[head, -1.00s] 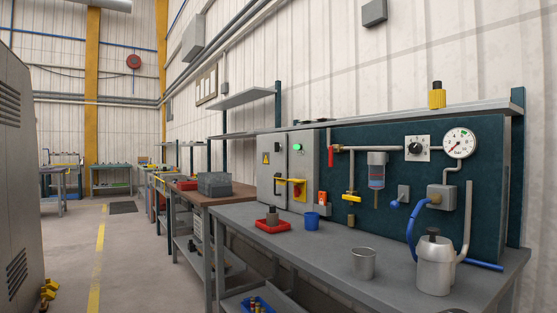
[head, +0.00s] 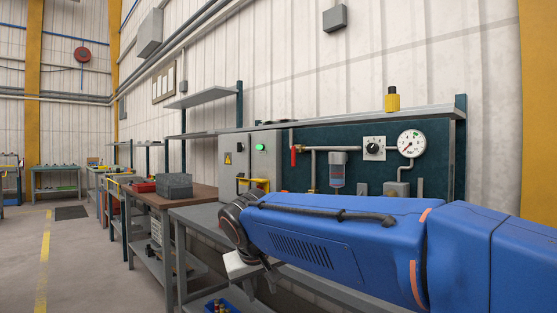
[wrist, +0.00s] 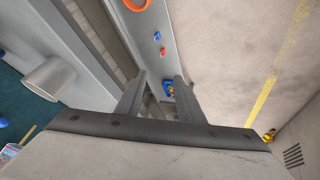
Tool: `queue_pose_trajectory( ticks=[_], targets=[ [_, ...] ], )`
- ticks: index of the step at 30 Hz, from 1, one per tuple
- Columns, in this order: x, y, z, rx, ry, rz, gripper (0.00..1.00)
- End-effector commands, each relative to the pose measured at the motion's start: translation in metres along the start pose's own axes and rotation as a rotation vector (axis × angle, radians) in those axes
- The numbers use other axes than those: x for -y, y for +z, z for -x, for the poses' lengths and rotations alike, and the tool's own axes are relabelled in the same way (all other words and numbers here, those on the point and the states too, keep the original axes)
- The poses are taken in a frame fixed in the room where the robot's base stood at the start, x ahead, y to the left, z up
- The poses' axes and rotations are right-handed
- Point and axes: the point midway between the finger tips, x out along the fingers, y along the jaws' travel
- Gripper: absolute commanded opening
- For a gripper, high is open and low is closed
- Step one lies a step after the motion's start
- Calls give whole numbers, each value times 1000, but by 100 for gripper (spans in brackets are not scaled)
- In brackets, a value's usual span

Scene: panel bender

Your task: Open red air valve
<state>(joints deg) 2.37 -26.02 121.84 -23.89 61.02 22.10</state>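The red air valve (head: 294,155) is a small red lever that hangs down from the grey pipe at the left end of the dark teal panel (head: 420,138) in the head view. The valve does not show clearly in the wrist view. My gripper (wrist: 160,80) is open and empty in the wrist view, its two dark fingers apart and pointing down past the bench toward the floor. In the head view my blue arm reaches across the bench, and its end is low in front of the bench, below and left of the valve. The gripper's fingers are not clear there.
A pressure gauge (head: 411,143) and black knob (head: 373,147) sit to the right. A metal cup (wrist: 48,82) stands near the fingers in the wrist view. My arm hides most of the benchtop.

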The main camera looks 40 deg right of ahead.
Motion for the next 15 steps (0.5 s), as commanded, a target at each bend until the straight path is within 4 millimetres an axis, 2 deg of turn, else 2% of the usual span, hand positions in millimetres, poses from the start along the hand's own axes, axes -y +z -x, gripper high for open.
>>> queue_pose_trajectory(
  ticks=[1,3,15],
  targets=[
    [-7,-24,1,-9,36,-22,34],
    [-18,-56,3,-28,87,-57,34],
    [-80,-232,11,-183,376,-280,34]
  ],
)
